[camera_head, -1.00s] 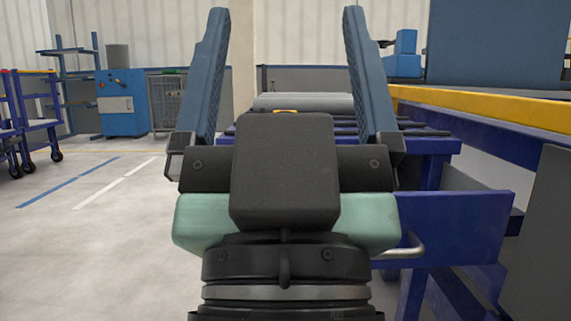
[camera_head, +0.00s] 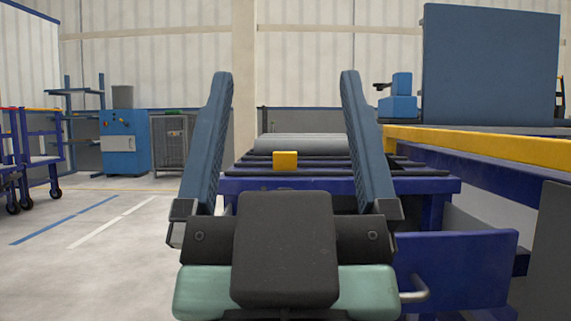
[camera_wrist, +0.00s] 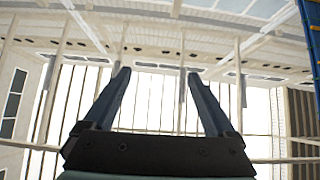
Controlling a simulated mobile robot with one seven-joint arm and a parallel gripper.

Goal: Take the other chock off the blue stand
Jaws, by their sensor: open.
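A yellow chock (camera_head: 285,160) sits on the near edge of the blue stand (camera_head: 340,185) and shows between my fingers in the head view. Grey pipes (camera_head: 300,143) lie on the stand behind the chock. My gripper (camera_head: 285,75) is open and empty, its two long blue fingers pointing up, in front of the stand. In the wrist view my gripper (camera_wrist: 158,72) points at the ceiling and far wall, with nothing between the fingers. My gripper's body hides part of the stand's front.
A yellow rail (camera_head: 480,142) runs along the right side, with a large blue panel (camera_head: 490,65) behind it. A blue cabinet (camera_head: 124,143) and shelving stand at the back left. The floor (camera_head: 110,260) on the left is clear.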

